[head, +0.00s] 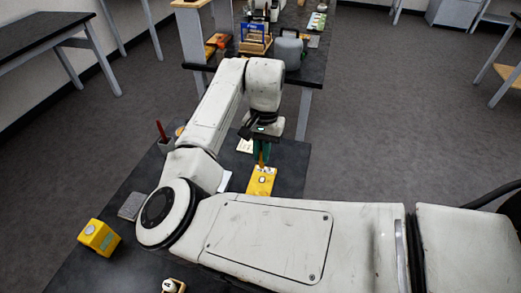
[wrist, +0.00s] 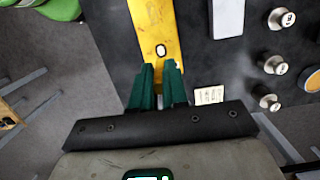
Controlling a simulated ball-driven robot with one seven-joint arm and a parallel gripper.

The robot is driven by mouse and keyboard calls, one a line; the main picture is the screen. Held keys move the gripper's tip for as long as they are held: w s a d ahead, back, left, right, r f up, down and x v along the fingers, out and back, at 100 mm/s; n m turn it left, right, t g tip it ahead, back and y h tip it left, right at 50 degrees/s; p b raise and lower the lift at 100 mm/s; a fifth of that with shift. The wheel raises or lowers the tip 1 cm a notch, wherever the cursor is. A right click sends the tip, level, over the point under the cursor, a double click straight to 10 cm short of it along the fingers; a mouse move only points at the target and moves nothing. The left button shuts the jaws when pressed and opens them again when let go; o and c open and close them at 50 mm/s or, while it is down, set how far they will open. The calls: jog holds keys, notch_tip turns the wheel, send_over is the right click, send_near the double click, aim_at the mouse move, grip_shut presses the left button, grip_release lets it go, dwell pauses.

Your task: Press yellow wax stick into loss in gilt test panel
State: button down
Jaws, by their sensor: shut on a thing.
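The gilt test panel (head: 262,182) is a yellow block lying on the dark bench in the head view, below my gripper. It runs up from my fingers in the wrist view (wrist: 152,20). The loss is a small pale, dark-edged spot (wrist: 161,50) on the panel, just beyond my fingertips in the wrist view. My gripper (head: 261,152) points down over the far end of the panel, its green fingers shut on the yellow wax stick (head: 261,159). The stick shows as a thin orange-yellow piece. I cannot tell whether its tip touches the panel.
A white pad (wrist: 228,17), a small card (wrist: 208,96) and several metal knobbed pieces (wrist: 273,64) lie right of the panel in the wrist view. A yellow box (head: 99,237) and a grey block (head: 131,206) stand left on the bench. A red-handled tool (head: 160,130) stands upright.

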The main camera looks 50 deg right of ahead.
aim_at(262, 168)
jog(key=shift+r, duration=0.1)
jog(key=shift+s+f+b, duration=0.1)
jog(key=shift+f+b, duration=0.9)
jog(key=shift+f, duration=1.8)
jog(key=shift+p, duration=0.55)
jog(key=shift+f, duration=0.3)
dwell(1.6)
jog(key=shift+r+p, duration=2.35)
jog(key=shift+r, duration=0.2)
